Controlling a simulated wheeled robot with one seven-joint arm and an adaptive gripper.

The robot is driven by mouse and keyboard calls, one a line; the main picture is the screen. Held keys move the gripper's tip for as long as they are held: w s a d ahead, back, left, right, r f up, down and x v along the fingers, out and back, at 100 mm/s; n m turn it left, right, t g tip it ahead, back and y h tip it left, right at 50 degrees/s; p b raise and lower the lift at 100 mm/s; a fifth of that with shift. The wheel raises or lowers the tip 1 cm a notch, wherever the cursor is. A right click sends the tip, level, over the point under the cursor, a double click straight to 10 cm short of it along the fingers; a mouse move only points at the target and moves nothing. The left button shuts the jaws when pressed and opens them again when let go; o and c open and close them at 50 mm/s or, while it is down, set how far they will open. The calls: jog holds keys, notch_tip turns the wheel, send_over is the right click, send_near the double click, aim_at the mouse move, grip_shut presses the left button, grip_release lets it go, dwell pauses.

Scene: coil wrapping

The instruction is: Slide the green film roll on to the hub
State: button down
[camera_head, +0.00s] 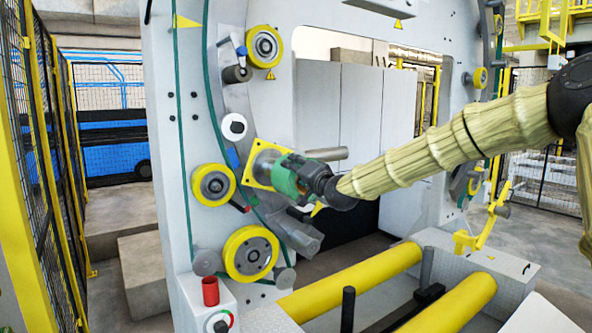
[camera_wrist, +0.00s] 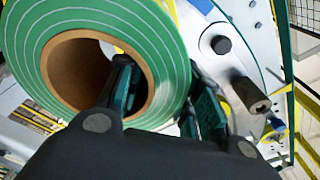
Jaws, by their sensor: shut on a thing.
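The green film roll (camera_head: 288,176) hangs in my gripper (camera_head: 312,176) in front of the wrapping machine's ring in the head view. In the wrist view the roll (camera_wrist: 165,62) fills the upper left, with a brown cardboard core (camera_wrist: 75,72). My gripper (camera_wrist: 162,100) is shut on the roll's wall, one finger inside the core and the other against its outer side. A yellow square plate (camera_head: 258,168) shows just left of the roll in the head view, overlapped by it.
Yellow-rimmed rollers (camera_head: 213,185) and (camera_head: 250,253) sit left and below. Long yellow rollers (camera_head: 350,283) lie lower down. A mesh fence (camera_head: 45,150) stands at left.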

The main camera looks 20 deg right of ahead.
jog(key=shift+x, duration=1.5)
dwell(0.3)
jog(key=shift+s, duration=0.25)
jog(key=shift+s+d+r, duration=0.1)
jog(key=shift+s+d, duration=0.05)
jog(key=shift+s, duration=0.3)
jog(key=shift+s, duration=0.1)
jog(key=shift+s+d+b, duration=0.15)
jog(key=shift+s+b, duration=0.15)
jog(key=shift+b+v, duration=0.35)
jog(key=shift+v, duration=1.4)
jog(key=shift+d+b, duration=0.1)
jog(key=shift+b, duration=0.4)
dwell(1.5)
jog(key=shift+x, duration=0.85)
dwell(0.5)
